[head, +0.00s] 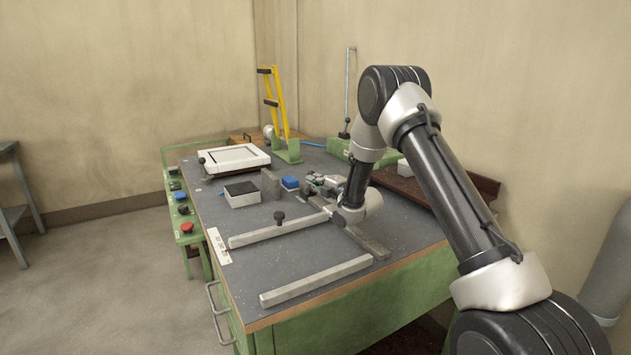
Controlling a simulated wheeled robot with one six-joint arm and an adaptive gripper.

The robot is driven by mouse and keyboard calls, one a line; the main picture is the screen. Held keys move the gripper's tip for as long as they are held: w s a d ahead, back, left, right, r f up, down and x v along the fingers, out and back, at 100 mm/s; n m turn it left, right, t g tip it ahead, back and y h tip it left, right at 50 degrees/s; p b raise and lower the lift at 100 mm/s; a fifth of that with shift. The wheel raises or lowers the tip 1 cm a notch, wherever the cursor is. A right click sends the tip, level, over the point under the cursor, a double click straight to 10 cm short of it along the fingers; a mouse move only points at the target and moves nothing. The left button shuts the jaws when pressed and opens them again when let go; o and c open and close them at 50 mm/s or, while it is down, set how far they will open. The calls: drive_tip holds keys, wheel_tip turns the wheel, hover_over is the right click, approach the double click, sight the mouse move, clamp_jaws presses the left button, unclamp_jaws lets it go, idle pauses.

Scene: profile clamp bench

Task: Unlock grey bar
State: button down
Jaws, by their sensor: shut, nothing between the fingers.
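Light grey bars lie on the bench top: one (258,236) runs from the left edge toward the middle, and another (316,281) lies along the front. A darker grey bar (365,241) crosses at the right, partly hidden behind my wrist. I cannot tell which one is the task's grey bar. A black knob (279,217) stands upright at the first bar. My gripper (318,184) is over the middle of the bench, beyond that bar and right of the knob, apart from the knob. It is shut and empty; its fingertips are small and hard to make out.
A blue block (290,183), a grey upright block (270,184) and a black-topped box (242,194) stand close left of my gripper. The bench top between the two light bars is clear.

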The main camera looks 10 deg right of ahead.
sight(310, 173)
drive_tip(key=shift+w+r, duration=0.1)
drive_tip(key=shift+r, duration=0.05)
drive_tip(key=shift+w+a+r+g, duration=0.1)
drive_tip(key=shift+w+r+g, duration=0.05)
drive_tip(key=shift+g, duration=0.15)
drive_tip(key=shift+w+r, duration=0.1)
drive_tip(key=shift+w, duration=0.05)
drive_tip(key=shift+w+a+r+g+h, duration=0.25)
drive_tip(key=shift+w+r+g+h, duration=0.25)
drive_tip(key=shift+w+g+h, duration=0.25)
drive_tip(key=shift+w+a+r+m+g+h, duration=0.2)
drive_tip(key=shift+w+g, duration=0.2)
drive_tip(key=shift+g, duration=0.15)
drive_tip(key=shift+w+a+r+m+g+h, duration=0.1)
drive_tip(key=shift+w+r+g+h, duration=0.05)
drive_tip(key=shift+w+g, duration=0.3)
drive_tip(key=shift+w+a+r, duration=0.1)
drive_tip(key=shift+w+a, duration=0.1)
drive_tip(key=shift+w, duration=0.4)
drive_tip(key=shift+w+a+r, duration=0.1)
drive_tip(key=shift+w+a, duration=0.05)
drive_tip(key=shift+w, duration=0.4)
